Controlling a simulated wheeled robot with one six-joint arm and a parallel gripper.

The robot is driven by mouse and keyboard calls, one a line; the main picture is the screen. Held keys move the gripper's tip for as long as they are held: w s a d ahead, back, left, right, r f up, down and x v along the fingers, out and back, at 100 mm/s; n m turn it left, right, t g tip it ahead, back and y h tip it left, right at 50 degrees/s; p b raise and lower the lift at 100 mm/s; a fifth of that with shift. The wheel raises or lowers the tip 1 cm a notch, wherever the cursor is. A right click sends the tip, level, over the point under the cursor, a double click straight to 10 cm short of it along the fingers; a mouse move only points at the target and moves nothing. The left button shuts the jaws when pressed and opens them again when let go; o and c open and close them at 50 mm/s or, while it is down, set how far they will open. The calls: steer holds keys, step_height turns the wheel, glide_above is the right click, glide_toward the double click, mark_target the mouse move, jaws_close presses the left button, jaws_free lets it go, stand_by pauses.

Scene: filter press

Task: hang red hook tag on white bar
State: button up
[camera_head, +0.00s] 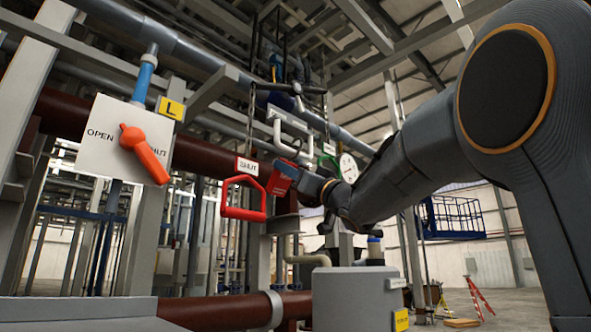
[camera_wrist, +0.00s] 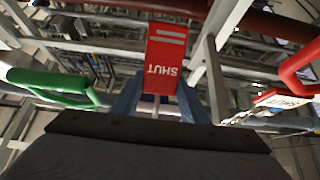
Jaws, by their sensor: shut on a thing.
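The red tag (camera_head: 281,178) is in my gripper (camera_head: 302,181), in front of the piping at mid-picture. In the wrist view the red tag (camera_wrist: 165,58) reads "SHUT" upside down and sticks out between the two bluish fingers of my gripper (camera_wrist: 157,104). A thin pale stem shows at its base; I cannot make out its hook. The white bar (camera_head: 284,138) is a bent white piece just above the tag in the head view, and the two look apart there. I cannot pick the white bar out for certain in the wrist view.
A red handle (camera_head: 243,213) with a "SHUT" label hangs left of the tag. A green handle (camera_head: 328,160) hangs to the right. A white OPEN/SHUT plate (camera_head: 98,150) with an orange lever (camera_head: 147,155) stands at left. A grey box (camera_head: 350,300) is below.

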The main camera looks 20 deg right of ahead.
steer(key=shift+w+a+f+b, duration=0.25)
steer(key=shift+f+b, duration=0.1)
steer(key=shift+f, duration=0.1)
steer(key=shift+w+a+f+b, duration=0.15)
steer(key=shift+w+f+b, duration=0.15)
steer(key=shift+f, duration=0.4)
steer(key=o, duration=1.5)
steer(key=shift+f+b, duration=0.1)
steer(key=shift+b, duration=0.2)
steer(key=b+v, duration=0.3)
steer(key=v, duration=0.4)
steer(key=shift+s+d+f, duration=0.2)
steer(key=shift+s, duration=0.1)
